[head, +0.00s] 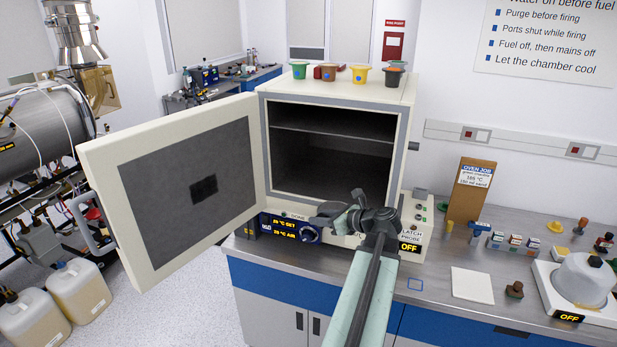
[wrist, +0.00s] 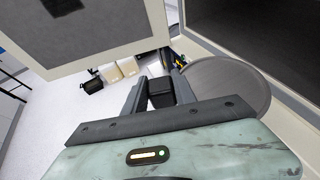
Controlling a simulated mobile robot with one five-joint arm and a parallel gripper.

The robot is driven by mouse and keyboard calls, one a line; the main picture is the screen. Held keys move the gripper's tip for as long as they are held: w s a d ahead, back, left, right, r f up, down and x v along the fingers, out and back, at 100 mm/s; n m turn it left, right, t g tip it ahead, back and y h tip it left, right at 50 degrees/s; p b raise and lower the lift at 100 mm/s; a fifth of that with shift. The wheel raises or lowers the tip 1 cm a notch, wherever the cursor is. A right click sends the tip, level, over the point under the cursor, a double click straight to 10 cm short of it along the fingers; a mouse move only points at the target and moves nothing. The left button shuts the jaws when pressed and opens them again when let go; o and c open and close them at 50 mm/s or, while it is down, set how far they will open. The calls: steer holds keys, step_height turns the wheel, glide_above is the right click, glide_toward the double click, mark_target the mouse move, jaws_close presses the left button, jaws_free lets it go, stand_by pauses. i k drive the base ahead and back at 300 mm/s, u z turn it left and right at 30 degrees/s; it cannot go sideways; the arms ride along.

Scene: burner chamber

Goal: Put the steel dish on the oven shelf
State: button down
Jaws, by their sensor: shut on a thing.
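The oven (head: 411,165) stands on the bench with its door (head: 150,220) swung wide open to the left. Inside, a thin oven shelf (head: 330,130) crosses the dark chamber in its upper part. My gripper (head: 352,205) is in front of the lower part of the opening. In the wrist view my gripper (wrist: 160,90) has a dark block between its fingers. The steel dish (wrist: 232,88), a round grey disc, lies against the right finger, partly hidden by my gripper. I take the block as the dish's grip; their join is hidden.
Several coloured pots (head: 330,72) stand on the oven top. The control panel (head: 300,229) runs below the opening. Yellowish jugs (head: 80,290) stand on the floor at left.

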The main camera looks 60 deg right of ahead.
mark_target(333, 188)
steer(key=z, duration=0.2)
steer(key=i, duration=1)
steer(key=z, duration=0.7)
steer(key=i, duration=0.6)
steer(key=u, duration=0.2)
steer(key=k, duration=0.6)
steer(key=z, duration=0.1)
